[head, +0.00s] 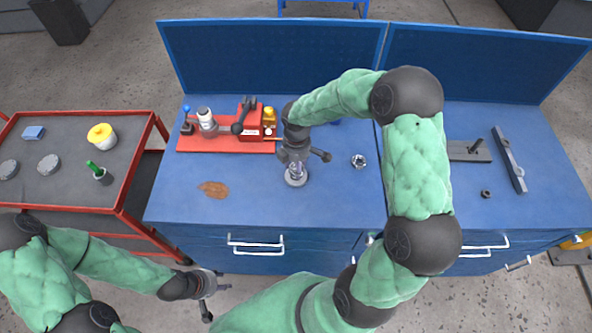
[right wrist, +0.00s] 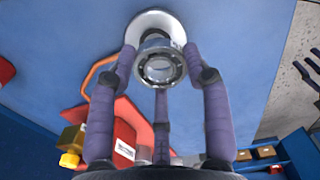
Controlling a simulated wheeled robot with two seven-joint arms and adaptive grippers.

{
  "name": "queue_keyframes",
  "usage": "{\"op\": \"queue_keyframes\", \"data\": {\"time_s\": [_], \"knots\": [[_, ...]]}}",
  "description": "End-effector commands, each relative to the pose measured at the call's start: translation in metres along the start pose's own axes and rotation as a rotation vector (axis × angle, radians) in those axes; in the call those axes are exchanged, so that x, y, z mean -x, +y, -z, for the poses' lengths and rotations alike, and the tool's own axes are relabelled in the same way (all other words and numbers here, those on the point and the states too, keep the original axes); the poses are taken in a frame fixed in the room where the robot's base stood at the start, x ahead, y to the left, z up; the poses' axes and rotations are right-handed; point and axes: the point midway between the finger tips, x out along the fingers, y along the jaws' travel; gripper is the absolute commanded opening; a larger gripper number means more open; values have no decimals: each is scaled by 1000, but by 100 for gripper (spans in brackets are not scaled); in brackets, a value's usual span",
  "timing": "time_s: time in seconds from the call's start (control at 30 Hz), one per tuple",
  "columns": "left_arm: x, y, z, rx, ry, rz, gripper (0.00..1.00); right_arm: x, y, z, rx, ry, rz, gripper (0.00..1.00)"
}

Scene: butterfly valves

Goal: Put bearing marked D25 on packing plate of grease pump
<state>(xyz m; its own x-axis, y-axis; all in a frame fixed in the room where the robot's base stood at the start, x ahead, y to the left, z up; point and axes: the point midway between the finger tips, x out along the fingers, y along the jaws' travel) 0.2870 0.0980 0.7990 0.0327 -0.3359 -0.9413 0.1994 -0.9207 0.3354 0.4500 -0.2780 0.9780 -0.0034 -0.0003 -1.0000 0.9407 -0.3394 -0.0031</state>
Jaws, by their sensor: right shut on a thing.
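My right gripper (head: 297,165) points down over the blue bench. It is shut on a silver ball bearing (right wrist: 160,62), which sits between its fingers in the right wrist view. Any mark on the bearing is not legible. A round silver plate-like part (right wrist: 165,22) lies just beyond the bearing; it also shows below the gripper in the head view (head: 296,180). I cannot tell whether bearing and plate touch. A red unit on a red base (head: 225,146), likely the grease pump, stands behind to the left. My left gripper (head: 210,293) is open and empty, in front of the bench.
Another small silver ring (head: 359,161) lies right of the gripper. A brown patch (head: 214,189) marks the bench at left. A grey bar (head: 510,160) lies far right. The bench front is mostly clear.

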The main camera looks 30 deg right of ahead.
Motion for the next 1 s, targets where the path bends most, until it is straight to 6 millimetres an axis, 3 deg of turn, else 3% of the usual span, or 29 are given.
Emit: {"op": "queue_keyframes", "data": {"time_s": [0.17, 0.4, 0.8, 0.83, 0.9, 1.0], "knots": [[-1, 0, 0, 0, 0, 0, 40, -8, 6, 0, 0, 0, 0, 12], [-7, -2, 0, 0, 0, 0, 40, -38, 8, 0, 1, 0, 1, 12], [-9, -3, 0, 0, 0, 0, 40, -42, 8, 0, 0, 0, -1, 12], [-9, -3, 0, 0, 0, 0, 40, -43, 8, 0, 0, 0, -1, 52], [-8, -3, 0, 0, 0, 0, 40, -42, 7, 0, 0, 0, -1, 72], [-8, -3, 0, 0, 0, 0, 40, -42, 7, 0, 0, 0, 0, 73]]}}
